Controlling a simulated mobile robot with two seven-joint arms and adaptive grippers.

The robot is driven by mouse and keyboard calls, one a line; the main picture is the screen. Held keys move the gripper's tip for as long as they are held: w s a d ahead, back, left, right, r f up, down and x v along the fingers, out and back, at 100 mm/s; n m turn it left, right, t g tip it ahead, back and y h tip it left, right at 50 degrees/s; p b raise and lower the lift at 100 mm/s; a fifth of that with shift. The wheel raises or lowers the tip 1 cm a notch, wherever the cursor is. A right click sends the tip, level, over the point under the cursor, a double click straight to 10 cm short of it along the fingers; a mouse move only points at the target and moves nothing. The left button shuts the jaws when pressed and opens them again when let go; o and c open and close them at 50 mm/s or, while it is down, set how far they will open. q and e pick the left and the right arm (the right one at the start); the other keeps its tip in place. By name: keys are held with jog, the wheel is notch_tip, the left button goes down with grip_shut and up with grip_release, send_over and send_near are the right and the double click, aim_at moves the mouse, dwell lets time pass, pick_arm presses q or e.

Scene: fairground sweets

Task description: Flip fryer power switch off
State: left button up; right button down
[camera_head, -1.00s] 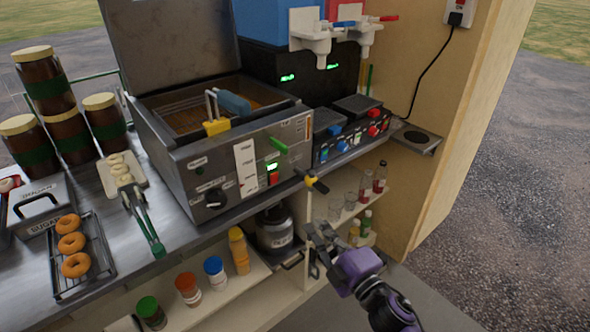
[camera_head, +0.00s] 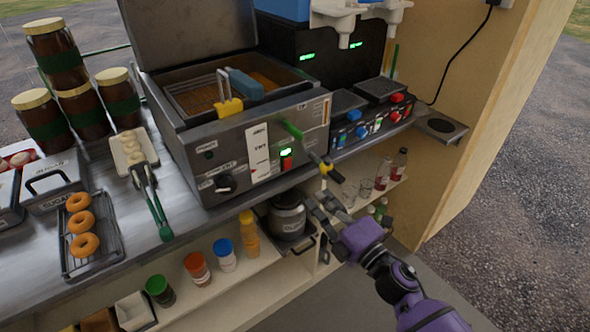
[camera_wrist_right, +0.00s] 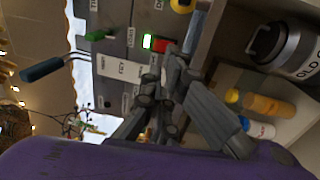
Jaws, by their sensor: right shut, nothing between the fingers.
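The fryer (camera_head: 190,150) is a steel box on the counter with its lid up and a basket in it. Its front panel carries a small red switch (camera_head: 287,163) under a lit green display (camera_head: 286,152), a black knob (camera_head: 224,183) and a green lever (camera_head: 292,130). The red switch also shows in the right wrist view (camera_wrist_right: 159,45), just beyond the fingers. My right gripper (camera_head: 322,203) is shut and empty, below and right of the switch, apart from it in the head view. In the wrist view its fingers (camera_wrist_right: 172,75) meet near the panel. My left gripper is not in view.
A yellow-handled drain tap (camera_head: 331,173) sticks out between my right gripper and the panel. A steel canister (camera_head: 287,215) and bottles stand on the shelf below. Tongs (camera_head: 154,205) and a doughnut rack (camera_head: 92,262) lie on the counter to the left.

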aim_at(288, 163)
jog(key=x, duration=1)
jog(key=shift+w+p, duration=0.15)
jog(key=shift+p, duration=0.15)
jog(key=shift+w+a+r, duration=0.1)
jog(key=shift+w+a, duration=0.3)
jog(key=shift+w, duration=0.15)
